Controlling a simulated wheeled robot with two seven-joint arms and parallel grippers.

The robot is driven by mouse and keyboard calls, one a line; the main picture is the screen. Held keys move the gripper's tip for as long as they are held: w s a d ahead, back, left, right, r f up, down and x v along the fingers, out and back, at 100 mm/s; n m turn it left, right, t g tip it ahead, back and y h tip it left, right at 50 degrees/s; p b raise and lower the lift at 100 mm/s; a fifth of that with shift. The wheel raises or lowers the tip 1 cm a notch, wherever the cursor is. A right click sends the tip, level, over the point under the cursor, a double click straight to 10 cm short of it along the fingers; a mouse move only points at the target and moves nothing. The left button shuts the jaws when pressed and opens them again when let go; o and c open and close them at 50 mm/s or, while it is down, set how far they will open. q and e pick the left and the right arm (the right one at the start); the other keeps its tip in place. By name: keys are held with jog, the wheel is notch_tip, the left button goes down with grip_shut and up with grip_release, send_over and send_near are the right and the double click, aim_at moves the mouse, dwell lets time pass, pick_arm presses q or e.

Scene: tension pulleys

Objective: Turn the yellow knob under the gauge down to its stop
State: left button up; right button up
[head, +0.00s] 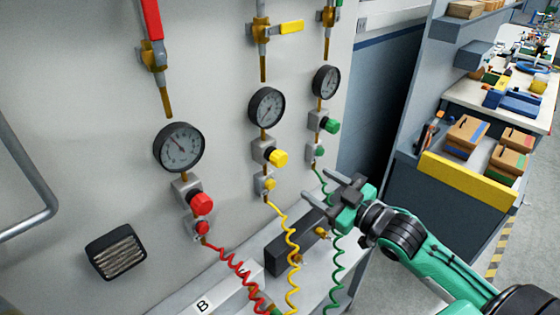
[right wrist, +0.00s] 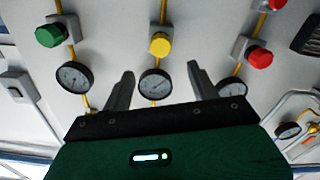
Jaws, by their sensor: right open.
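The larger yellow knob (head: 278,157) sits on a grey block below the middle gauge (head: 267,107) on the pale panel. A smaller yellow knob (head: 269,185) is just below it. My right gripper (head: 318,185) is open and empty, to the right of the yellow knob and a little lower, apart from it. My left gripper is not in view.
A red knob (head: 201,203) is to the left and a green knob (head: 332,126) to the right, each under its own gauge. Coiled red, yellow (head: 291,235) and green hoses hang below. A dark bar (head: 296,250) is below the gripper. Shelves with boxes stand right.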

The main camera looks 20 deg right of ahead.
aim_at(283, 163)
jog(key=p+x, duration=0.4)
jog(key=x, duration=0.8)
jog(key=shift+w+a, duration=0.15)
jog(key=shift+w, duration=0.15)
jog(key=shift+w+a+f+p, duration=0.1)
jog(key=shift+w+a+p, duration=0.05)
jog(key=shift+w+p, duration=0.2)
jog(key=c, duration=1)
